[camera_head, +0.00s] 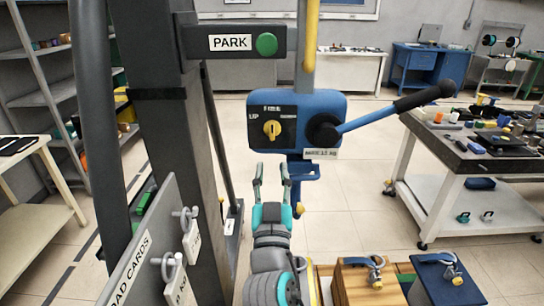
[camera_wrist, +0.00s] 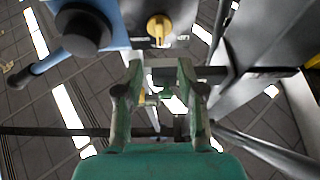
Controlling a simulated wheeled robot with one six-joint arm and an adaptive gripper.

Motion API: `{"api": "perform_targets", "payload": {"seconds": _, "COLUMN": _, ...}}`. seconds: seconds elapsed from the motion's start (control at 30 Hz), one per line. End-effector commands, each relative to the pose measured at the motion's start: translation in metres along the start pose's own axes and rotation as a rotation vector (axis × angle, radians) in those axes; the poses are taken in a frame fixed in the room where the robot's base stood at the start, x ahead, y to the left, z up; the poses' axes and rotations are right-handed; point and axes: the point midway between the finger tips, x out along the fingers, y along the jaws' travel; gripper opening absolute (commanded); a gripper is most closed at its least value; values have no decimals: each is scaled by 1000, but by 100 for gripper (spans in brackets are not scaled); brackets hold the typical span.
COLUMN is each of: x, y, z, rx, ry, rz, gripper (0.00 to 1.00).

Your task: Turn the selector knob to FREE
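The yellow selector knob (camera_head: 272,129) sits on a black plate (camera_head: 285,113) on the left of the blue box (camera_head: 333,104). "UP" is printed left of the knob; the word above it is blurred and may read FREE. The knob's grip looks roughly upright, but its exact setting is hard to tell. My gripper (camera_head: 271,174) is below the box, with its two fingers raised and apart, empty. In the wrist view, my gripper (camera_wrist: 158,66) is open and the knob (camera_wrist: 158,28) shows beyond the fingertips, apart from them.
A lever with a black handle (camera_head: 424,97) sticks out right from the box. A dark column (camera_head: 166,150) and a PARK sign arm (camera_head: 232,43) with a green button (camera_head: 267,44) stand left. A LOAD CARDS board (camera_head: 150,240) is at lower left. Wooden blocks (camera_head: 358,285) are at lower right.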

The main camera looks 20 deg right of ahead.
Motion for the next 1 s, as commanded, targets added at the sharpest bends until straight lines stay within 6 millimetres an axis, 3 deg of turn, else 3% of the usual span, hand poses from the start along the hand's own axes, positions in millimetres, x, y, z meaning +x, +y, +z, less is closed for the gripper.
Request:
{"api": "perform_targets", "payload": {"seconds": 0.2, "x": -18, "y": 0, "z": 0, "rx": 0, "ry": 0, "rz": -1, "gripper": 39}}
{"api": "perform_targets", "payload": {"seconds": 0.73, "x": -21, "y": 0, "z": 2, "rx": -2, "ry": -2, "rz": -2, "gripper": 39}}
{"api": "perform_targets", "payload": {"seconds": 0.87, "x": -33, "y": 2, "z": 19, "rx": -19, "ry": -29, "rz": -29, "gripper": 39}}
{"api": "perform_targets", "payload": {"seconds": 1.0, "x": -64, "y": 8, "z": 55, "rx": -56, "ry": -86, "rz": -94, "gripper": 39}}
